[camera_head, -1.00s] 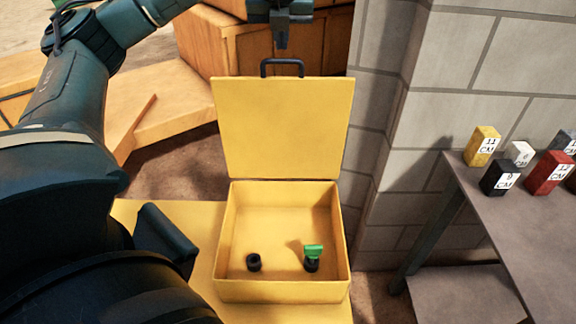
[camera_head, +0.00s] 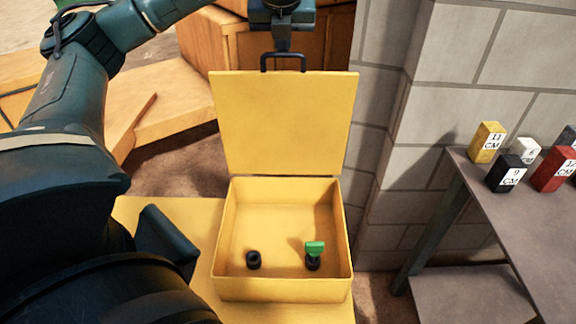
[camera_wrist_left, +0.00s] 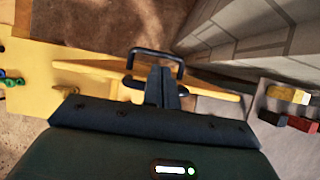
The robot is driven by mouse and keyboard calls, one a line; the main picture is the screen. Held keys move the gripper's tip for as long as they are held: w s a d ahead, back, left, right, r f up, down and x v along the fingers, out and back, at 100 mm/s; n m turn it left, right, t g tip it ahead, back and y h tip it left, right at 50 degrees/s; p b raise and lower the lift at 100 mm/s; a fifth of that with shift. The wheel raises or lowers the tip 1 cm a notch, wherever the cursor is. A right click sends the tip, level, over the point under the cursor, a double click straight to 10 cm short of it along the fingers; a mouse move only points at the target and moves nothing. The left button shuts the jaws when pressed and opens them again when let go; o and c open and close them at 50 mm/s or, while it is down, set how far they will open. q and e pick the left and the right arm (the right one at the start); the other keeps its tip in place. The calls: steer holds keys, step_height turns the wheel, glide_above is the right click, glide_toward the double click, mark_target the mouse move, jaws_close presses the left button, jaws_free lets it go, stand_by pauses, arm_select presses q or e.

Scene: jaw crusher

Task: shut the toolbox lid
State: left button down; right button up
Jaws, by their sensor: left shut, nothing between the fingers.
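The yellow toolbox (camera_head: 282,289) stands open. Its lid (camera_head: 284,125) is raised roughly upright at the back, with a dark handle (camera_head: 283,56) on its top edge. My left gripper (camera_head: 283,46) is shut and empty, pointing down just behind or at the handle; the head view does not show whether they touch. In the left wrist view the closed fingers (camera_wrist_left: 166,78) sit within the span of the handle (camera_wrist_left: 156,54), near the edge of the lid (camera_wrist_left: 215,92). My right gripper is out of view.
A black ring-like part (camera_head: 253,260) and a green-topped part (camera_head: 314,249) lie inside the box. A block wall (camera_head: 390,150) and a grey table (camera_head: 500,225) with labelled blocks are on the right. Wooden crates (camera_head: 225,45) stand behind the lid.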

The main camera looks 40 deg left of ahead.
arm_select(q)
steer(key=s+d+b, duration=0.1)
steer(key=s+d, duration=0.1)
steer(key=shift+s+d+f+b, duration=0.15)
steer(key=shift+s+f+b, duration=0.2)
steer(key=shift+f+b, duration=0.05)
step_height(320, 180, up, 6)
steer(key=p, duration=0.4)
steer(key=shift+r, duration=0.15)
stand_by(1.5)
